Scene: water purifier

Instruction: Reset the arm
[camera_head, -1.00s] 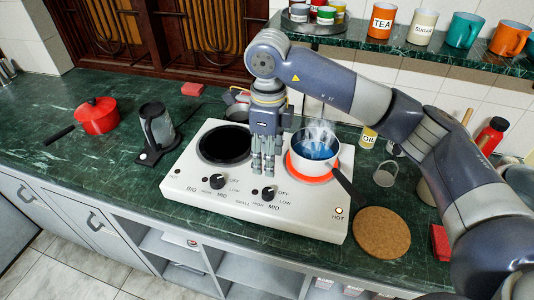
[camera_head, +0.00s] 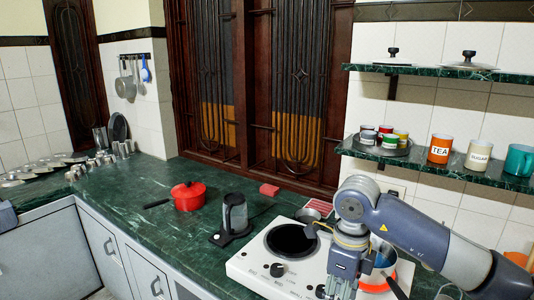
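My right arm comes in from the right edge, over the white two-burner stove (camera_head: 262,272). Its gripper (camera_head: 338,285) points down over the stove, between the dark left burner (camera_head: 291,240) and the pot (camera_head: 384,262) on the right burner. Its fingertips are at the bottom of the view, and I cannot tell how far apart they are. The pot is partly hidden by my arm.
Shelves at upper right hold an orange TEA mug (camera_head: 439,149) and other mugs. The counter between is mostly clear.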

